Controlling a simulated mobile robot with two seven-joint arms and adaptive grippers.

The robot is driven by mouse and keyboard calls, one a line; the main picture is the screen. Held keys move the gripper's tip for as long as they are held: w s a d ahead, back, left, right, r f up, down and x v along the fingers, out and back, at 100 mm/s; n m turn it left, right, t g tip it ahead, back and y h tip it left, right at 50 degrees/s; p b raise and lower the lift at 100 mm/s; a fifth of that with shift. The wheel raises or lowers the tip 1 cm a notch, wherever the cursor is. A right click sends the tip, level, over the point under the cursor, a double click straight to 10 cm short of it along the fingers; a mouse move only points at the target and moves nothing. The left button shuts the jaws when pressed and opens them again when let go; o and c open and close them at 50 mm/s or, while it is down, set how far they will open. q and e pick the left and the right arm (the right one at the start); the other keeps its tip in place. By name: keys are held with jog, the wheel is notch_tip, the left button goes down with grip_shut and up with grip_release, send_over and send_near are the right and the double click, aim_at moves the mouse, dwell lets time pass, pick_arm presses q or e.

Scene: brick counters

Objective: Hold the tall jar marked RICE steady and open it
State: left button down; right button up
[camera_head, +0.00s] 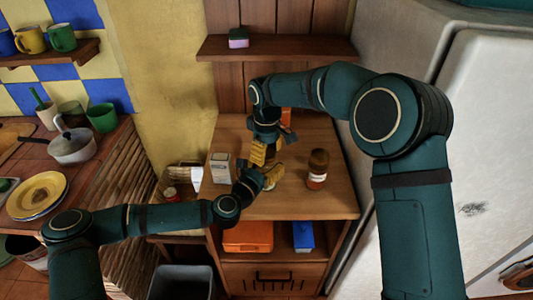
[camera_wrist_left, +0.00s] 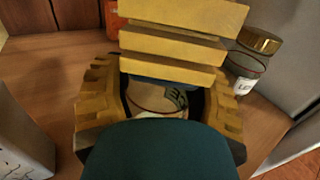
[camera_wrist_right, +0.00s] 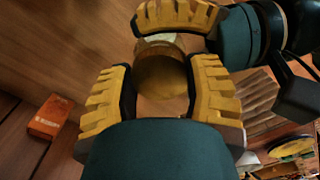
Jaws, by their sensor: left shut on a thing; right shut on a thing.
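A glass jar (camera_wrist_left: 153,97) with a pale label stands on the wooden counter. Its label is partly hidden, and I cannot read the whole word. My left gripper (camera_head: 267,178) is shut around the jar's body from the side. My right gripper (camera_head: 259,153) points down from above and is shut on the jar's gold-brown lid (camera_wrist_right: 160,80). The right gripper's yellow fingers also cross the top of the left wrist view (camera_wrist_left: 180,40). I cannot tell whether the lid is still seated on the jar. In the head view the grippers mostly hide the jar.
A second jar (camera_head: 317,172) with a brown lid stands close by on the right; it also shows in the left wrist view (camera_wrist_left: 243,72). A white carton (camera_head: 220,168) stands left of my grippers. An orange box (camera_head: 248,237) and a blue one (camera_head: 303,237) lie on the shelf below.

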aim_at(267, 153)
jog(key=shift+r, duration=0.85)
jog(key=shift+r, duration=0.15)
jog(key=shift+r, duration=1.9)
pick_arm(q)
grip_release()
